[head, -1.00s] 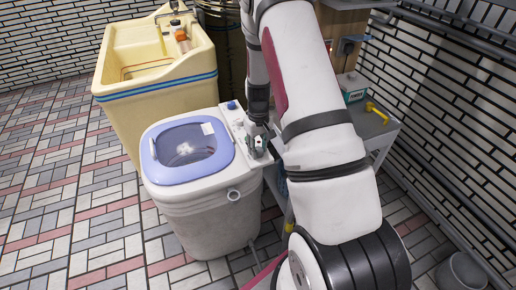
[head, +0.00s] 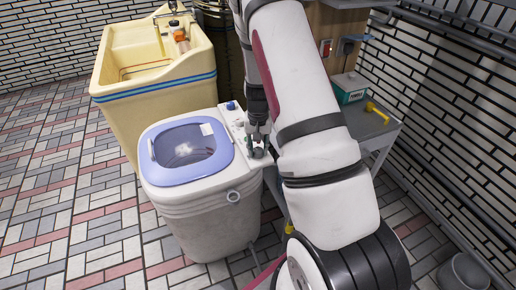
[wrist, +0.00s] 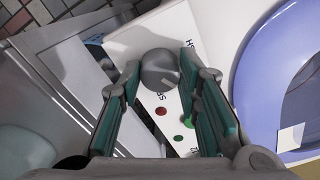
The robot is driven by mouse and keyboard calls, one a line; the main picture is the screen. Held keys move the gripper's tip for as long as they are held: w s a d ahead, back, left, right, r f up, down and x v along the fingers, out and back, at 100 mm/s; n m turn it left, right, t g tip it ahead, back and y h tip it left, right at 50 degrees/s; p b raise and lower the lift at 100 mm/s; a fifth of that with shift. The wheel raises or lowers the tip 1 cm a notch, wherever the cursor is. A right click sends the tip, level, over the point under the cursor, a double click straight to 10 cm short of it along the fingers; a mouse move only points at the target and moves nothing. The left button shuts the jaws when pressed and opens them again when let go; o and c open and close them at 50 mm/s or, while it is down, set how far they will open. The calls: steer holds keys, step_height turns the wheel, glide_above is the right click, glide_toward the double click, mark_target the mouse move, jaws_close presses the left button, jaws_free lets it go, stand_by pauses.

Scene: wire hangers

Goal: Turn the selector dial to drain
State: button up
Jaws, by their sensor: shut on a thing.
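The selector dial (wrist: 161,68) is a round grey knob on the white control panel of the washing machine (head: 205,215). In the wrist view it sits between the two fingertips of my gripper (wrist: 160,66), which is shut on it. In the head view my gripper (head: 258,147) points down at the near right end of the panel, and the fingers largely hide the dial there. Black letters stand beside the dial, partly cut off or covered by a finger. I cannot read which setting the dial points to.
A red dot (wrist: 161,111) and green dots lie on the panel near the dial. A blue knob (head: 231,105) is at the panel's far end. The blue lid (head: 160,171) is closed. A yellow sink (head: 150,110) stands behind; a grey side table (head: 376,128) is at right.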

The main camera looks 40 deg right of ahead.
mark_target(258, 150)
stand_by(0.4)
steer(key=o, duration=1.1)
steer(key=shift+o, duration=0.2)
step_height(258, 150, up, 12)
